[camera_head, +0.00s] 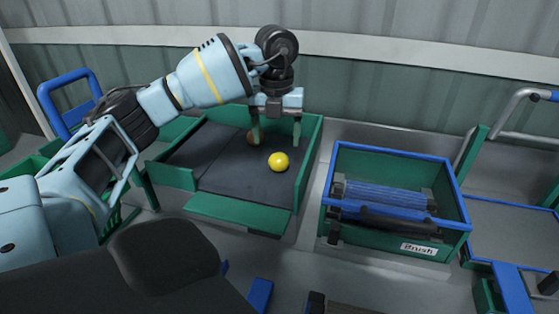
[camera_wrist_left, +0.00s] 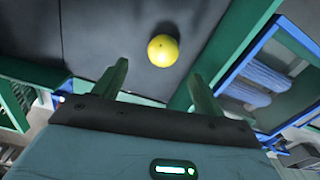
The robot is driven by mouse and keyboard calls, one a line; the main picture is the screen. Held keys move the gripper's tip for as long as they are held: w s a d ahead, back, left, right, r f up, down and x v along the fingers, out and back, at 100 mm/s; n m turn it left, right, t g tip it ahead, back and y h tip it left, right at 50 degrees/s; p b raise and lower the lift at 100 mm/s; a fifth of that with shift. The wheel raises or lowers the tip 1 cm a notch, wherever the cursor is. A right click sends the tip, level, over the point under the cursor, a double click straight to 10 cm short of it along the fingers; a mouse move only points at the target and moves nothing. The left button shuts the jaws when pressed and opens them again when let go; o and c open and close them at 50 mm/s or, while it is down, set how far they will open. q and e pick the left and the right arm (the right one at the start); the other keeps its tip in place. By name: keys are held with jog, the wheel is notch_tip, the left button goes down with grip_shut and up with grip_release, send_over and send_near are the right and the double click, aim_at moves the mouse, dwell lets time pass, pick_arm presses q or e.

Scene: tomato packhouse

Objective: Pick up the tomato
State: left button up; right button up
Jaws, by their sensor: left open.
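A round yellow tomato (camera_head: 278,161) lies on the dark floor of the green-walled tray (camera_head: 240,208). In the left wrist view the yellow tomato (camera_wrist_left: 163,50) shows just beyond the fingertips, nearer the right finger. My left gripper (camera_head: 276,144) is above the tray with its fingers pointing down, open and empty. In the left wrist view the gripper (camera_wrist_left: 158,72) has bare space between its fingers. My right gripper is not in view.
A green crate with a blue rim (camera_head: 395,155), labelled "Brush", stands right of the tray and holds blue rollers. A green and blue stand with a metal rail (camera_head: 505,120) is at far right. A corrugated wall (camera_head: 400,100) closes off the back.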

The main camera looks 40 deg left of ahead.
aim_at(279, 155)
pick_arm(q)
jog(key=shift+w+f, duration=0.2)
jog(key=shift+f, duration=1.6)
jog(key=shift+w+f, duration=0.15)
jog(key=shift+f, duration=1.6)
jog(key=c, duration=0.8)
